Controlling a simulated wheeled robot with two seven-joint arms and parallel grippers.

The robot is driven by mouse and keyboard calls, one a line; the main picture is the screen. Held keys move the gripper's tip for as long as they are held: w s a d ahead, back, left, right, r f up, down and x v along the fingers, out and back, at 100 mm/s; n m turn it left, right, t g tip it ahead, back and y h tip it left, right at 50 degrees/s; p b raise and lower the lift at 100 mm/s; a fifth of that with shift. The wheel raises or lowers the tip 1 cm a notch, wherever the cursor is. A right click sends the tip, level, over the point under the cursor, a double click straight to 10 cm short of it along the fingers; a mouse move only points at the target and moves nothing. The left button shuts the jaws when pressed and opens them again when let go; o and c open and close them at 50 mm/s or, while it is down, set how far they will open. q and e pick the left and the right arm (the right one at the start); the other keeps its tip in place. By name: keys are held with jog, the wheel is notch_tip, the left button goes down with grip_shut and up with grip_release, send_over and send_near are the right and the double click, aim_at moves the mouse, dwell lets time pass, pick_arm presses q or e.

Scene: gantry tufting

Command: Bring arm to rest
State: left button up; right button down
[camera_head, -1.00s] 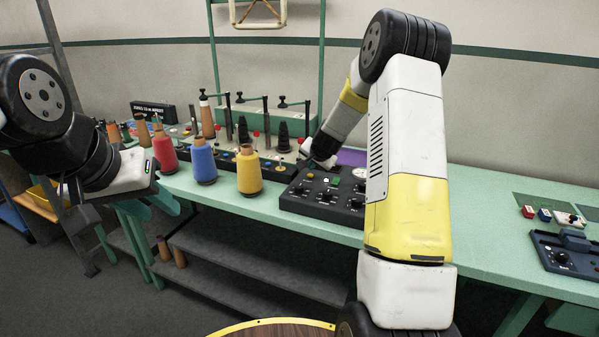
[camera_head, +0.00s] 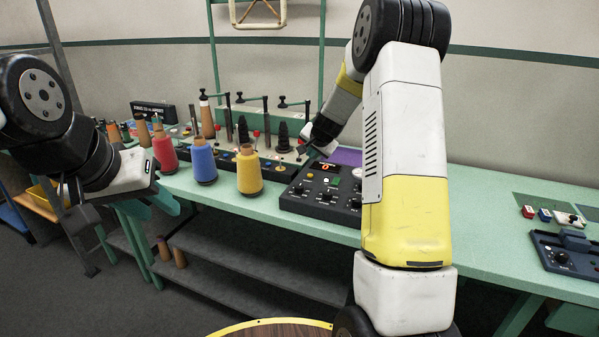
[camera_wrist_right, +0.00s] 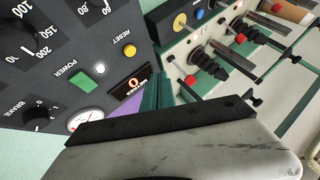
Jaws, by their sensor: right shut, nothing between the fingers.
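My right gripper (camera_head: 305,148) is shut and empty, just above the back edge of the dark control panel (camera_head: 292,203). In the right wrist view the panel (camera_wrist_right: 50,75) shows close by, with a green power button (camera_wrist_right: 82,80), a lit white lamp, a yellow reset button (camera_wrist_right: 129,50) and black dials. The gripper's dark edge crosses the lower half of that view, and its fingertips are not clear there. My left gripper (camera_head: 75,195) hangs at the far left, away from the bench top; its finger opening is not clear.
Red (camera_head: 165,154), blue (camera_head: 203,162) and yellow (camera_head: 249,172) yarn cones stand on the green bench (camera_head: 470,215) left of the panel. Behind them is a tension rack with posts (camera_head: 282,135). A second dark control box (camera_head: 566,255) sits at the right. The bench between is clear.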

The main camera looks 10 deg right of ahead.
jog(key=shift+r, duration=0.1)
jog(key=s+a+r+n+g+y, duration=0.1)
jog(key=s+a+r+n, duration=0.15)
jog(key=s+r, duration=0.55)
jog(key=s+a+r+n+y, duration=0.15)
jog(key=s+a+r, duration=0.35)
jog(key=s, duration=0.5)
jog(key=s+n+g, duration=0.2)
jog(key=s+n, duration=0.3)
jog(key=s, duration=2)
jog(key=shift+a+r+h, duration=0.2)
jog(key=shift+a+h, duration=0.05)
jog(key=shift+h, duration=0.1)
